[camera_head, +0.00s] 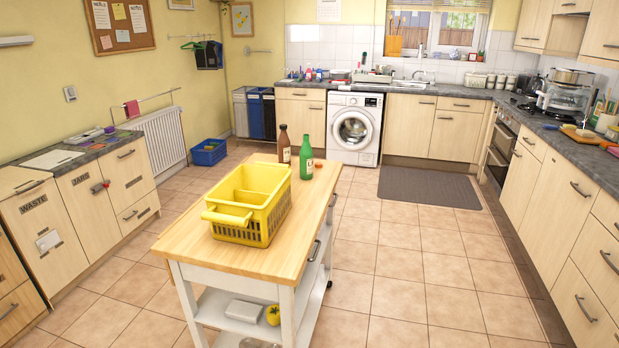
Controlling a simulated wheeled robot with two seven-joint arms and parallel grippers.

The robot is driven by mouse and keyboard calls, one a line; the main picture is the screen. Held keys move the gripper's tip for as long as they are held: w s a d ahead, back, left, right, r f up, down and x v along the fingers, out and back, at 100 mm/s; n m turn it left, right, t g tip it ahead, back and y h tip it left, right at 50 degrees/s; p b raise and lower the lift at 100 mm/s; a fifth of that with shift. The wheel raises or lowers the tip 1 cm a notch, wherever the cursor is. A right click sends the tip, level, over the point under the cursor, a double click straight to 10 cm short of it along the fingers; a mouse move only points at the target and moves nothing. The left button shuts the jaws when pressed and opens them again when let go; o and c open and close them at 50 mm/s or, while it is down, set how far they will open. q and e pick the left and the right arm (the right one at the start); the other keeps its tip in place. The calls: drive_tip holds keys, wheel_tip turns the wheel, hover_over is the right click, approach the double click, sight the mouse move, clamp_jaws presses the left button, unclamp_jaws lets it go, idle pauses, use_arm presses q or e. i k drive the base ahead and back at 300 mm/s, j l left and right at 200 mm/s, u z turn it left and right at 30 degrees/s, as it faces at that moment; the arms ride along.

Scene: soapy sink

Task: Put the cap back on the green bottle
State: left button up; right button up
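The green bottle (306,163) stands upright near the far right edge of the wooden top of the kitchen trolley (265,262). A brown bottle (284,148) stands upright just behind it to the left. At this size I cannot tell whether the green bottle's mouth is bare, and I cannot make out a loose cap. Neither of my grippers is in view.
A yellow crate (262,228) stands on the trolley, left of and nearer than the bottles. The trolley's lower shelf holds a grey box (244,311) and a yellow object (273,315). Tiled floor (400,290) is clear to the right. Counters line the room.

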sight(307, 153)
drive_tip(key=i+l, duration=0.15)
drive_tip(key=i, duration=0.2)
drive_tip(key=i+l, duration=0.1)
drive_tip(key=i, duration=0.3)
drive_tip(key=u, duration=0.25)
drive_tip(key=i+l+u, duration=0.15)
drive_tip(key=l+u, duration=0.15)
drive_tip(key=i+l+u, duration=0.1)
drive_tip(key=l+u, duration=0.2)
drive_tip(key=l, duration=0.2)
drive_tip(key=l+u, duration=0.3)
drive_tip(key=i+l, duration=0.1)
drive_tip(key=l, duration=0.95)
drive_tip(key=i+l+u, duration=0.1)
drive_tip(key=l, duration=0.4)
